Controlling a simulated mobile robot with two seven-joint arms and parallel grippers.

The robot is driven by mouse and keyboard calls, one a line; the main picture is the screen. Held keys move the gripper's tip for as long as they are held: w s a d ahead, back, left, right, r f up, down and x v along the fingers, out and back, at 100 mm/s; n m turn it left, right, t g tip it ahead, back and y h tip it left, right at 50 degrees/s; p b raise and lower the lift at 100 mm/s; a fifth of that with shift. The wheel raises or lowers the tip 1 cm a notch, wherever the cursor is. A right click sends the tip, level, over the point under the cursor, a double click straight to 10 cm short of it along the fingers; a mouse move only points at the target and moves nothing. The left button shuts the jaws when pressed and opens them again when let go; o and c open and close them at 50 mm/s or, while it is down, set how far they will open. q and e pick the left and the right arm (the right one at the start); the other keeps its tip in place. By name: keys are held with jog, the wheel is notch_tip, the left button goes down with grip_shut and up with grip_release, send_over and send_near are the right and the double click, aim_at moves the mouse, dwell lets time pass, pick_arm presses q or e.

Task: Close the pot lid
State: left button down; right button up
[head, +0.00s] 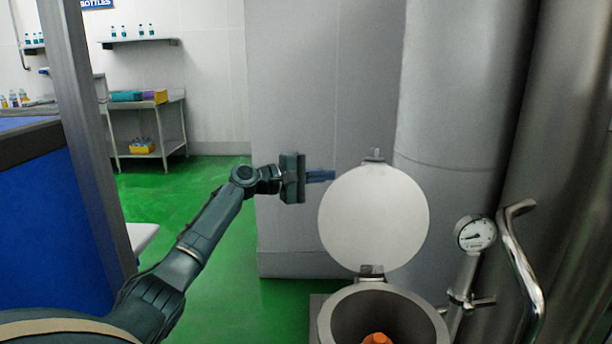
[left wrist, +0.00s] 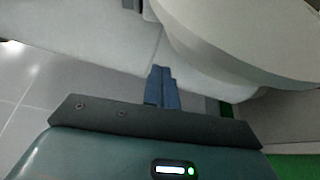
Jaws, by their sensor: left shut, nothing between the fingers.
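The pot lid (head: 374,218) is a round pale disc that stands open, upright on a hinge above the pot's far rim. It also shows at the upper right in the left wrist view (left wrist: 245,40). The grey metal pot (head: 338,316) is at the bottom of the head view, with an orange thing (head: 377,339) inside, partly cut off. My left gripper (head: 330,175) is shut and empty, with its blue fingers pointing right, just left of the lid's upper edge. Its fingers also show in the left wrist view (left wrist: 162,86). Whether they touch the lid is unclear. My right gripper is not in view.
A pressure gauge (head: 476,234) and a bent metal pipe (head: 522,262) stand right of the pot. Large steel cylinders (head: 465,90) rise behind. A grey wall block (head: 300,110) is behind the gripper. Green floor (head: 235,270) is clear at left.

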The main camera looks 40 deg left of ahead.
pick_arm(q)
jog(key=shift+s+d+r+p, duration=0.2)
jog(key=shift+s+d, duration=0.35)
jog(key=shift+d, duration=0.2)
jog(key=shift+s+d+r+p, duration=0.1)
jog(key=shift+s+d+p, duration=0.05)
jog(key=shift+s+d, duration=0.5)
jog(key=shift+w+d, duration=0.1)
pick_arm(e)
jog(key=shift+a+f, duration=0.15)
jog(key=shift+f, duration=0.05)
pick_arm(q)
jog(key=shift+d, duration=0.2)
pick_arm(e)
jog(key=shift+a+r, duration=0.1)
